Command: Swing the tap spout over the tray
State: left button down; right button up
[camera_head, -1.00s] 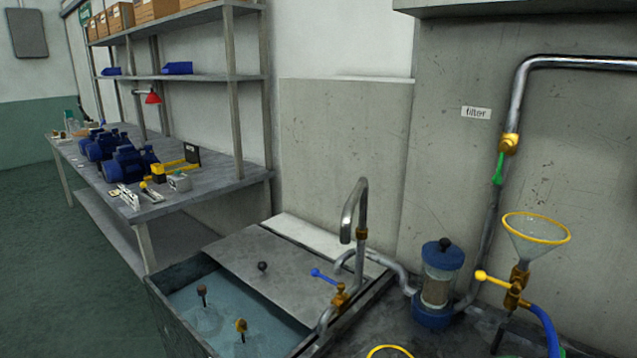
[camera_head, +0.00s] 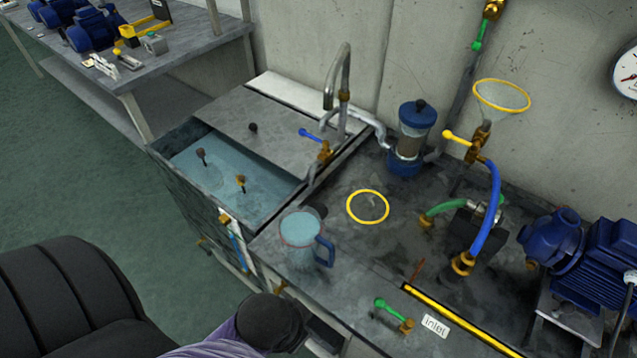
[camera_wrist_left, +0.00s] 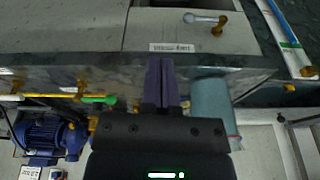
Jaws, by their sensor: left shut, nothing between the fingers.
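The tap spout (camera_head: 345,75) is a curved grey metal pipe at the back, beside the filter. Its outlet points down over the covered side of the water tank, left of its riser. A blue lever on a brass valve (camera_head: 322,152) sits below it. The dark wet-looking worktop (camera_head: 345,250) to its right may be the tray; I cannot tell for sure. My left gripper (camera_wrist_left: 163,72) is shut and empty in the left wrist view, over the bench. In the head view my left arm is at the bottom centre, well in front of the spout. My right gripper is not in view.
A jug with a blue handle (camera_head: 300,230) stands at the worktop's front. A yellow ring (camera_head: 368,207) lies behind it. The blue-capped filter (camera_head: 414,135), funnel (camera_head: 502,98), hoses and a blue pump (camera_head: 590,250) crowd the right. The open tank (camera_head: 205,165) is left.

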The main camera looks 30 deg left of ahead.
pick_arm(q)
jog(key=w+a+r+n+t, duration=0.4)
jog(key=w+a+r+n, duration=0.1)
jog(key=w+r, duration=0.4)
jog(key=w+a+r+n+t, duration=0.5)
jog(key=w+r, duration=0.3)
jog(key=w, duration=0.1)
jog(key=w+a+r+n+t+y, duration=0.1)
jog(key=w+a+r+n+t, duration=0.1)
jog(key=a+r+n+t, duration=0.25)
jog(key=w+a+r+n+t+y, duration=0.1)
jog(key=w+a+r+n, duration=0.15)
jog(key=a+r, duration=0.4)
jog(key=w+d+f+b, duration=0.1)
jog(key=w+d, duration=0.3)
jog(key=w, duration=0.6)
jog(key=shift+w+d, duration=0.25)
jog(key=shift+d, duration=0.15)
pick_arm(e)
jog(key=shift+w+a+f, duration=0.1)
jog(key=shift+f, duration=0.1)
pick_arm(q)
jog(key=shift+f, duration=0.1)
